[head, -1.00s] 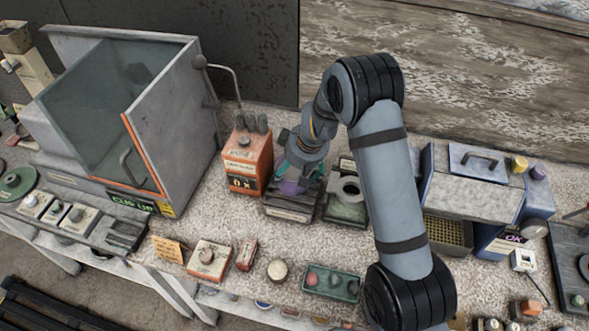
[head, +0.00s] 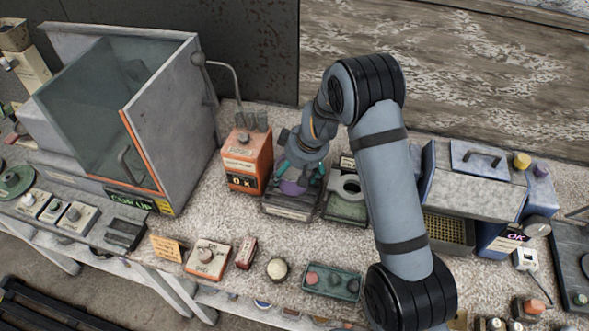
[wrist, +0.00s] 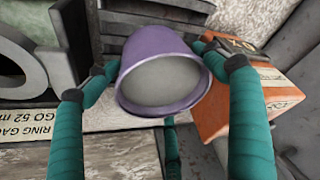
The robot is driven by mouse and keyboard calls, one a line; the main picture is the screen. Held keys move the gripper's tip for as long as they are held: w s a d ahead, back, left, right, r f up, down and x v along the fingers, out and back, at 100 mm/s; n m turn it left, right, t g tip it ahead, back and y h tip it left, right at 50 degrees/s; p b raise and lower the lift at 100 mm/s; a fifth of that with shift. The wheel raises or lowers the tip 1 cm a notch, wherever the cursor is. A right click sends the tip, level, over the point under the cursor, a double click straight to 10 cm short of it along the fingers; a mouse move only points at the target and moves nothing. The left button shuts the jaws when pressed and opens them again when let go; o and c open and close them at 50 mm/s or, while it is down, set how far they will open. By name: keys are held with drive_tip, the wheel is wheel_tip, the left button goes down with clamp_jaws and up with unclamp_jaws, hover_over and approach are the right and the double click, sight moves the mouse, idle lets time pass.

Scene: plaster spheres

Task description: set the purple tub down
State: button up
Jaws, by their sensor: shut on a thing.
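The purple tub (wrist: 188,101) is between my fingers in the wrist view, its open rim toward the camera and its inside pale grey. In the head view the purple tub (head: 292,187) shows low under my wrist, over a dark ridged scale-like block (head: 290,211). I cannot tell whether its base touches the block. My gripper (head: 301,178) partly hides the tub in the head view.
An orange box (head: 247,160) with a lit display stands close on the left. A block with a grey ring (head: 348,188) is close on the right. A glass-fronted cabinet (head: 120,110) stands farther left. A green tray (head: 332,283) lies toward the bench front.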

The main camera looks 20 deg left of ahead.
drive_tip(key=shift+f, duration=0.1)
drive_tip(key=o, duration=1.5)
drive_tip(key=shift+o, duration=1.2)
drive_tip(key=shift+o, duration=0.5)
drive_tip(key=shift+s+f, duration=0.1)
drive_tip(key=shift+r+p, duration=1.4)
drive_tip(key=shift+r, duration=0.75)
drive_tip(key=shift+f, duration=0.15)
